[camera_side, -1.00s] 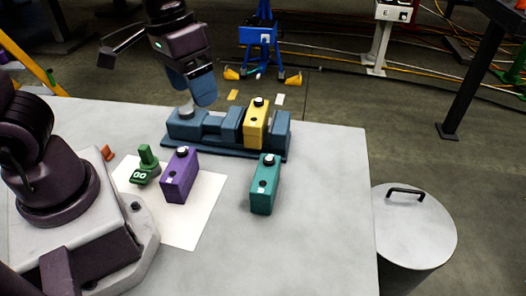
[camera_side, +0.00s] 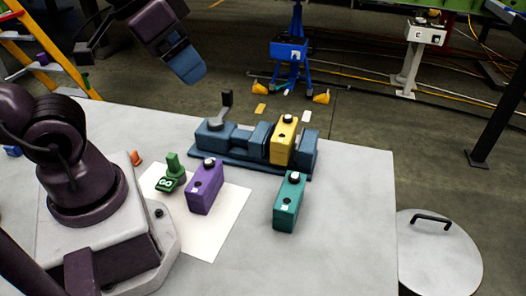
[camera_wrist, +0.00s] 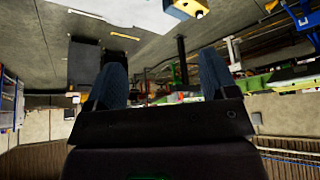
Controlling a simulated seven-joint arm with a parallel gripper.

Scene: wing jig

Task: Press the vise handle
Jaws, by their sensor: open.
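The blue-grey vise (camera_side: 255,145) lies on the table, and a yellow block (camera_side: 284,138) stands upright between its jaws at the right. The vise handle (camera_side: 224,103), a grey lever with a dark grip, stands up at the vise's left end. My gripper (camera_side: 190,72) is in the air above and to the left of the handle, apart from it. In the wrist view its two blue fingers (camera_wrist: 160,80) are spread with nothing between them, and the handle does not show there.
A purple block (camera_side: 205,187) and a green stamp-like piece (camera_side: 171,175) stand on a white sheet (camera_side: 215,238). A teal block (camera_side: 289,202) stands to their right. The table's right part is clear. A lidded grey bin (camera_side: 440,255) stands beyond its edge.

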